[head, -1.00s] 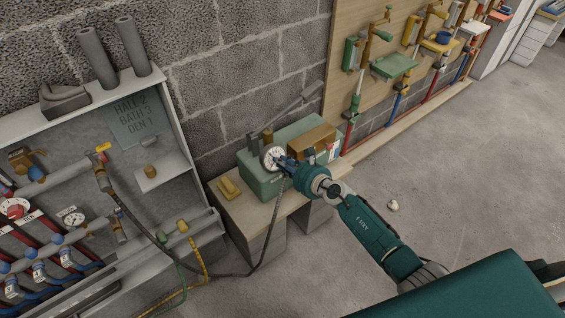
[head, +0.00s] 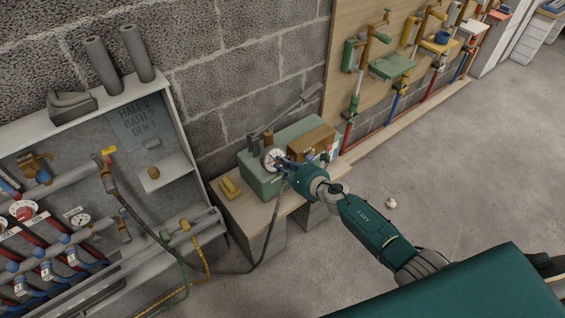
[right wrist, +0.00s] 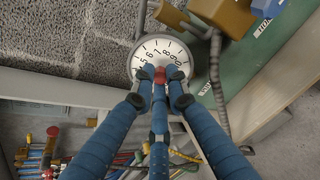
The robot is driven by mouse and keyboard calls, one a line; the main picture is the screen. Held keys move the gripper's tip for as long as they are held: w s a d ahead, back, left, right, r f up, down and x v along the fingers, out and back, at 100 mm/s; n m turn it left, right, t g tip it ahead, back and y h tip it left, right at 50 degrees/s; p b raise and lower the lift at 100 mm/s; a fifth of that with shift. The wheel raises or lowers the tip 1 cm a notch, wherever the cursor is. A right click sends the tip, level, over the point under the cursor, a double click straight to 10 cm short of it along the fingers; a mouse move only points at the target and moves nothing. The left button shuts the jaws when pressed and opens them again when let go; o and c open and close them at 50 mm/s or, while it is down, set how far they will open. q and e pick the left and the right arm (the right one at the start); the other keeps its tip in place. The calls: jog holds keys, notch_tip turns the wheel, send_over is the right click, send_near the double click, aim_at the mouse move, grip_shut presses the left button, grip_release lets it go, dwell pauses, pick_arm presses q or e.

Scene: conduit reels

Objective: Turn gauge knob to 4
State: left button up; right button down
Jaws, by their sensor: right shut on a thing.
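The gauge (head: 270,157) is a round white dial at the front left of a green pump box (head: 262,184) on a small bench. In the right wrist view the dial (right wrist: 147,53) shows black numerals, with 5 to 9 and 0 readable along its visible arc. My right gripper (head: 281,162) is at the dial face. In the right wrist view its blue fingers (right wrist: 160,79) are closed around the red knob (right wrist: 160,74) at the dial's centre. The fingers cover the lower dial, and I cannot make out the pointer reading. My left gripper is not in view.
A dark hose (head: 262,248) runs from the gauge area down to the pipe cabinet (head: 190,130) on the left. A yellow block (head: 229,187) lies on the bench (head: 240,212). Open floor lies to the right.

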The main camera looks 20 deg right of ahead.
jog(key=m+p, duration=0.2)
jog(key=m, duration=0.9)
jog(key=shift+d+r, duration=0.1)
jog(key=shift+d, duration=0.05)
jog(key=shift+m+p, duration=0.3)
jog(key=c, duration=1.7)
grip_release()
jog(key=shift+c, duration=0.2)
jog(key=v, duration=1.2)
